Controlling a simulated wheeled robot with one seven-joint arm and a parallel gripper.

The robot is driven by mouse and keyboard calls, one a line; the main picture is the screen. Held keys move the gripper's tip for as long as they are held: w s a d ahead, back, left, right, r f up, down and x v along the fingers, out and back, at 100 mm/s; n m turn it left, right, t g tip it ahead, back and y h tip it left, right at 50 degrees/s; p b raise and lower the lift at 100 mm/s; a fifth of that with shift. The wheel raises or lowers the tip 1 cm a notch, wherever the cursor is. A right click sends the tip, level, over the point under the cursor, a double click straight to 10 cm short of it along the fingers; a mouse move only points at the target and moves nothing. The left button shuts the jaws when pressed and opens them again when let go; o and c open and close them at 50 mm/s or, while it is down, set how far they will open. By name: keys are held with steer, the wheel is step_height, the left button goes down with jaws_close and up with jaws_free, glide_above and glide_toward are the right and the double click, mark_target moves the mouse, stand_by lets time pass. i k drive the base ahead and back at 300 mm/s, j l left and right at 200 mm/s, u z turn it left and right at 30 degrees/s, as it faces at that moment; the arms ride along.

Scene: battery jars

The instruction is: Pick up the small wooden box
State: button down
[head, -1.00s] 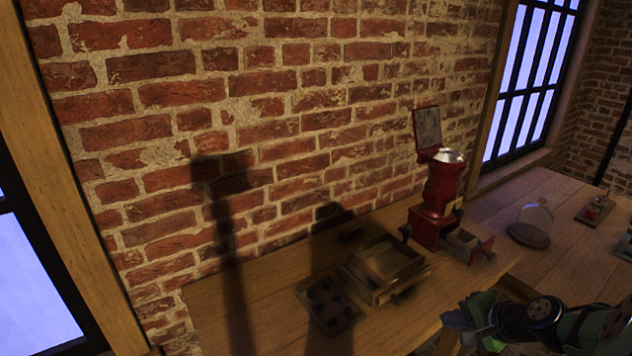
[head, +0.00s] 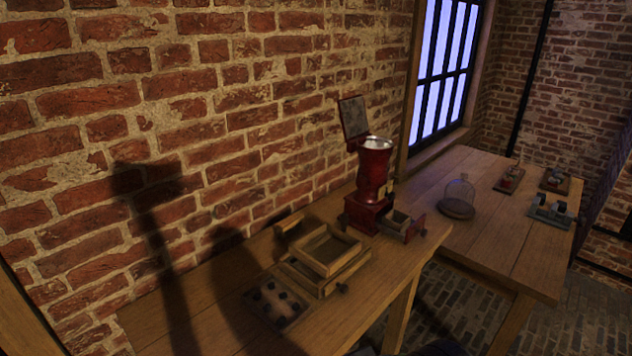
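An open, shallow wooden box (head: 352,243) sits on top of a wider wooden base (head: 300,277) on the near bench. It looks empty. A smaller wooden block or box (head: 288,225) stands behind it near the wall, partly in shadow. I cannot tell for sure which of these is the small wooden box. My gripper is not in view now, so its hold and distance to the boxes do not show.
A red grinder (head: 374,172) with a raised lid and a small drawer (head: 396,223) stands right of the boxes. A dark tray with round hollows (head: 275,303) lies in front. A glass dome (head: 458,195) and several small devices stand on the far table (head: 490,225).

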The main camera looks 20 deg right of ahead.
mark_target(398, 220)
steer(key=z, duration=1.15)
